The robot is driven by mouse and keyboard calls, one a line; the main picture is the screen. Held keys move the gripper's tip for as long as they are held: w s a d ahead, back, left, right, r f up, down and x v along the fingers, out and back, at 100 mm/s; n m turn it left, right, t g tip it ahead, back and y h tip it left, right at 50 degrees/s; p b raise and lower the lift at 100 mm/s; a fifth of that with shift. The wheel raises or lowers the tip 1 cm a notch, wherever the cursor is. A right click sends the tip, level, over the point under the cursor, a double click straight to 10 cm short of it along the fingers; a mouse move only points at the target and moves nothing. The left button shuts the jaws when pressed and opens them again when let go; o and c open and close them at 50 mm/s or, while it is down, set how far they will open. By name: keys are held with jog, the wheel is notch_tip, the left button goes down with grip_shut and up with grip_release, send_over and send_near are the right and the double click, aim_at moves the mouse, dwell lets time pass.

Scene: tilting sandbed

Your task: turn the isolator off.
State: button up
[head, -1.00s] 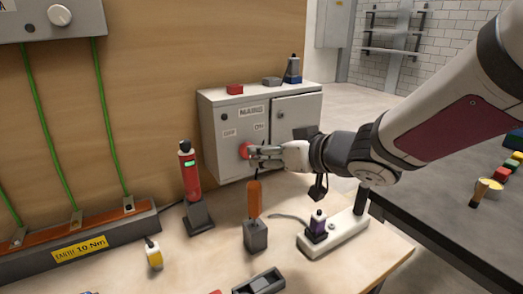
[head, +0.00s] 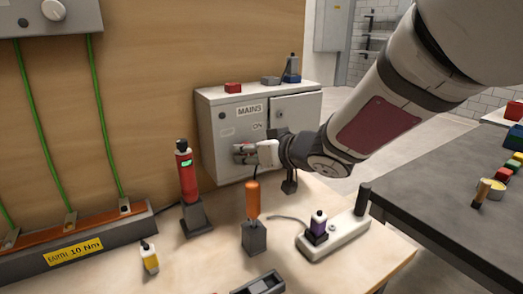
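The isolator is a grey wall box (head: 212,165) labelled MAINS, with an OFF mark on the left and an ON mark on the right of its front. Its red knob (head: 238,147) sits below these marks and is mostly hidden by my fingers. My gripper (head: 243,153) is at the knob, with its fingertips over or around it, reaching in from the right. The fingers are too small and overlapped to tell whether they grip the knob. The direction the knob points cannot be made out.
A red tool (head: 188,175) and an orange-handled screwdriver (head: 253,200) stand in holders on the bench below. A white power strip (head: 335,237) lies to the right. Small blocks sit on top of the box. A dark table (head: 430,170) stands at right.

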jog(key=shift+c, duration=1.1)
jog(key=shift+n+b, duration=0.3)
jog(key=shift+b, duration=0.1)
jog(key=n+h+b, duration=0.1)
jog(key=b, duration=0.3)
jog(key=n+t+h+b, duration=0.1)
jog(key=b, duration=0.2)
jog(key=shift+s+a+f+n+b, duration=0.1)
jog(key=shift+a+f+n+b, duration=0.05)
jog(key=shift+n+b, duration=0.2)
jog(key=shift+b, duration=0.95)
jog(key=shift+n+t+h+b, duration=0.3)
jog(key=shift+n+h+b, duration=0.15)
jog(key=shift+b, duration=1.15)
